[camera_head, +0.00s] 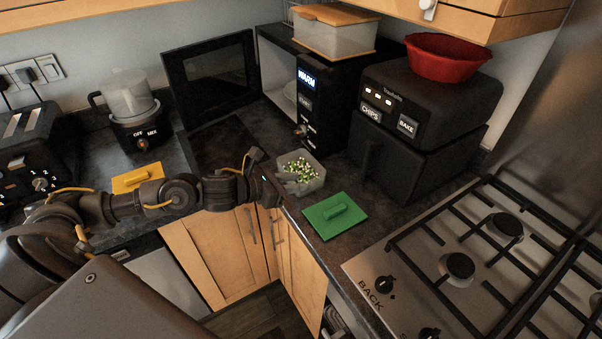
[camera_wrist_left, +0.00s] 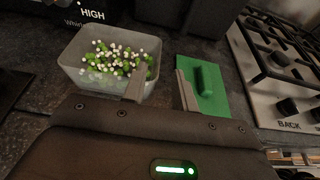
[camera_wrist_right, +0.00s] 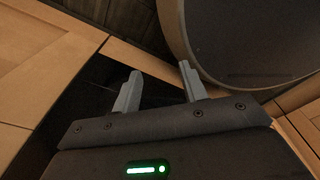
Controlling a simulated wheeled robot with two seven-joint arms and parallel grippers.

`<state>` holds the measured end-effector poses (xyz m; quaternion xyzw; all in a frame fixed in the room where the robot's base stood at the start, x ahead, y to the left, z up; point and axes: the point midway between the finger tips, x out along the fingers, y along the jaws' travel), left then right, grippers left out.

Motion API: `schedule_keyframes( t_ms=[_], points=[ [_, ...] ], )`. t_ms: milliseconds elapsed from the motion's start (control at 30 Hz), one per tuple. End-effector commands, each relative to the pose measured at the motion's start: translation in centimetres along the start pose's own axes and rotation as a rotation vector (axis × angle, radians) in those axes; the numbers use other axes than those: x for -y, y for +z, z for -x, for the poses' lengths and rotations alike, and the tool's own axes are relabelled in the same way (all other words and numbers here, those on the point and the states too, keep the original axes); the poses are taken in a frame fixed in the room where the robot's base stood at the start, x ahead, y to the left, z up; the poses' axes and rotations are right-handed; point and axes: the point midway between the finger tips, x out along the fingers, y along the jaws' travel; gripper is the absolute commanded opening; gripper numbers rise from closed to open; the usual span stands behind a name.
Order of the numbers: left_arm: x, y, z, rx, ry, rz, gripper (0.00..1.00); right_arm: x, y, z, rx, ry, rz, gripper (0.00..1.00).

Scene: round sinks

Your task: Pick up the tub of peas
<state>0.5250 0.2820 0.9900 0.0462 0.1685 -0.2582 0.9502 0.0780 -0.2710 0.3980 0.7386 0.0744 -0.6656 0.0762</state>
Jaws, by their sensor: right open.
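The tub of peas (camera_head: 314,183) is a translucent, open square container on the dark counter, in front of the microwave, with green and whitish pieces inside. In the left wrist view the tub (camera_wrist_left: 84,83) is at upper left. My left gripper (camera_head: 288,188) is beside the tub in the head view. In the left wrist view its fingers (camera_wrist_left: 161,88) are apart: one overlaps the tub's right side, the other overlaps the green lid. Whether either touches is unclear. My right gripper (camera_wrist_right: 158,86) is open and empty; it is not seen in the head view.
A green lid (camera_head: 324,216) lies right of the tub, and a yellow lid (camera_head: 137,178) lies at left. The open microwave (camera_head: 322,103) and black air fryer (camera_head: 400,150) stand behind. A gas hob (camera_head: 424,281) is at right. Cabinet doors (camera_wrist_right: 40,50) are near my right gripper.

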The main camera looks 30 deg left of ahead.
Motion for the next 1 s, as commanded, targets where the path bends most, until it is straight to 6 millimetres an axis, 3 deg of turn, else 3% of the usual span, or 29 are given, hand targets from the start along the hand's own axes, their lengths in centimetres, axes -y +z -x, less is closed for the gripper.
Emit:
schedule_keyframes(
  t_ms=[233,400,667,900,1000],
  points=[
    [-0.1,0.6,-3.0,0.002,-0.001,0.004,0.29,0.1,0.3,2.6,0.007,-0.001,0.000,0.43],
    [-0.1,0.2,-4.9,0.001,-0.001,0.001,0.29,0.0,0.7,2.9,0.013,-0.001,0.001,0.43],
    [-0.1,0.0,-5.2,0.001,-0.001,0.000,0.29,-0.3,0.8,2.9,0.015,0.003,0.003,0.43],
    [-0.1,0.0,-5.2,0.001,-0.001,0.000,0.00,-0.4,0.8,2.9,0.015,0.004,0.003,0.43],
    [-0.1,0.0,-5.2,0.001,-0.001,0.000,0.00,-0.4,0.7,2.9,0.014,0.004,0.003,0.43]
  ],
)
